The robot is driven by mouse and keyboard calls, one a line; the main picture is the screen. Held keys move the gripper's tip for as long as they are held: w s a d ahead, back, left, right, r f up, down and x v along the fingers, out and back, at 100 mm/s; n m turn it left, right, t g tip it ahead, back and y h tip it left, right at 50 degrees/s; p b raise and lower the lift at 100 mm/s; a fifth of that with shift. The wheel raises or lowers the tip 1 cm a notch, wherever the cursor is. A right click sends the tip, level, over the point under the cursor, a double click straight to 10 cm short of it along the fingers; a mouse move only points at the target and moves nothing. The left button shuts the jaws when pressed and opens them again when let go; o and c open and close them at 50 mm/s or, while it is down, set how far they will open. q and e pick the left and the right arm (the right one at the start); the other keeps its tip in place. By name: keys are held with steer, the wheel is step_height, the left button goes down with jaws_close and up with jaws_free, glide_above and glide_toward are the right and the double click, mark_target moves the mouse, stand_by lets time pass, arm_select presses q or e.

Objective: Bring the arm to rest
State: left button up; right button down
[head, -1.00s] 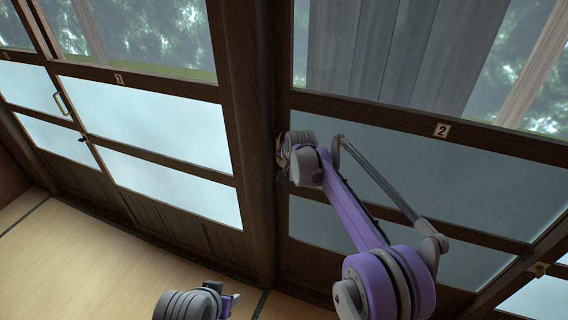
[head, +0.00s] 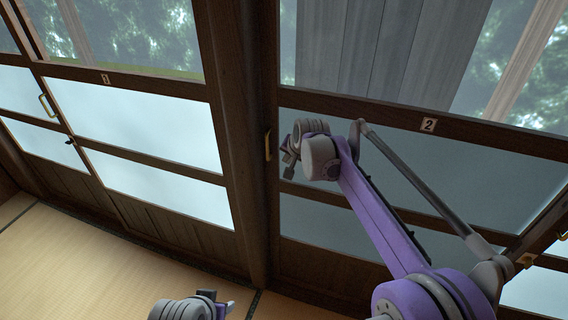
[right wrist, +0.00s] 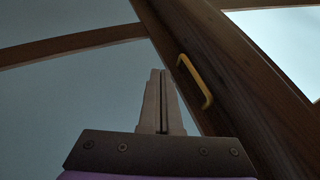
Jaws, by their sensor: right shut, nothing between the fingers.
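My right gripper (head: 289,162) is at the end of the purple and grey right arm, in front of the sliding door panel marked 2 (head: 428,125). In the right wrist view its two fingers (right wrist: 157,100) are together with nothing between them. A brass handle (head: 267,145) on a dark wooden upright is just left of the gripper in the head view. In the right wrist view the handle (right wrist: 196,82) is right of the fingertips, apart from them. Part of my left gripper (head: 226,308) shows at the bottom edge; its jaw state is unclear.
Tatami floor (head: 80,275) lies clear at the lower left. Another brass fitting (head: 526,260) is at the right, near my arm.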

steer(key=s+d+n+h, duration=0.2)
steer(key=s+d, duration=1.3)
steer(key=s, duration=0.5)
steer(key=s+d+f, duration=0.4)
steer(key=s+f, duration=0.1)
steer(key=s, duration=0.5)
steer(key=s+d+f+n+g+h, duration=0.1)
steer(key=s+d+f, duration=0.3)
steer(key=s, duration=0.6)
steer(key=shift+d+f+n, duration=0.25)
steer(key=shift+f+n, duration=0.05)
steer(key=shift+f, duration=0.3)
